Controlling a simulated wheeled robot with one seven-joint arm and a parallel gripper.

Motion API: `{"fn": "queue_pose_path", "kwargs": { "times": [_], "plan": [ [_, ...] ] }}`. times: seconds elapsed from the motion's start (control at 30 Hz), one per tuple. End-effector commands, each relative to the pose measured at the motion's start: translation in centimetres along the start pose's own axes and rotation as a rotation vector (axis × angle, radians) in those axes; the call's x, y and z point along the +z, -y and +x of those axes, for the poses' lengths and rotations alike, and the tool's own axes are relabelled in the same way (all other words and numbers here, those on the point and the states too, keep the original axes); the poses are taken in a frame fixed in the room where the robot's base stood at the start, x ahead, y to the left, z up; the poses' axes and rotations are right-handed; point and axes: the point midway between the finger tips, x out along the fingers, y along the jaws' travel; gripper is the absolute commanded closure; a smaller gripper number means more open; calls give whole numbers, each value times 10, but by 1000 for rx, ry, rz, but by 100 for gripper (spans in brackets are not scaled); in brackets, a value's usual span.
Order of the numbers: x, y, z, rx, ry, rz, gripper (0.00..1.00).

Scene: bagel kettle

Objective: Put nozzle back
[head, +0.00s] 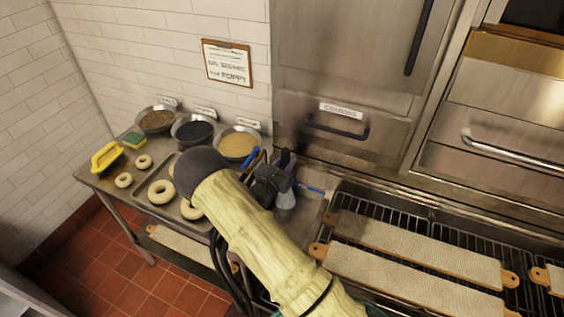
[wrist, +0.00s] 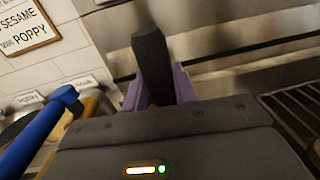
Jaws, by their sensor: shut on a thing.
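My gripper (head: 282,175) is over the right end of the steel counter, in front of the steel cabinet. It is shut on a dark upright piece, which I take to be the nozzle (wrist: 152,65); it stands between the purple-grey fingers in the wrist view. In the head view, a pale, silvery flared part (head: 285,200) shows just below the fingers; I cannot tell whether it belongs to the nozzle. The nozzle's lower end is hidden in the wrist view by the gripper body. No holder for it can be made out clearly.
A blue bar (wrist: 38,132) stands left of the gripper; another blue piece (head: 311,189) lies to its right. Bowls of toppings (head: 194,128) and a bagel tray (head: 143,200) are at left. A rack with long boards (head: 415,280) is at right. The steel cabinet (head: 345,75) rises behind.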

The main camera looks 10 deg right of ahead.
Motion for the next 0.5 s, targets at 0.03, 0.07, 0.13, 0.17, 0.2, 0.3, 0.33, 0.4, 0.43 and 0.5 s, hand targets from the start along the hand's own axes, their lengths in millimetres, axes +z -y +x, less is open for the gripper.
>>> {"fn": "queue_pose_path", "kwargs": {
  "times": [0.03,0.07,0.13,0.17,0.2,0.3,0.33,0.4,0.43,0.5],
  "plan": [
    [1,0,0,0,2,0,100],
    [0,0,0,0,2,0,100],
    [-2,0,0,0,1,0,100],
    [-3,0,0,0,1,0,100],
    [-4,0,0,0,1,0,100],
    [-4,0,0,0,0,0,59],
    [-4,0,0,0,0,-1,53],
    [-4,0,0,0,0,-1,51],
    [-4,0,0,0,0,-1,51],
    [-4,0,0,0,0,-1,51]
  ]
}}
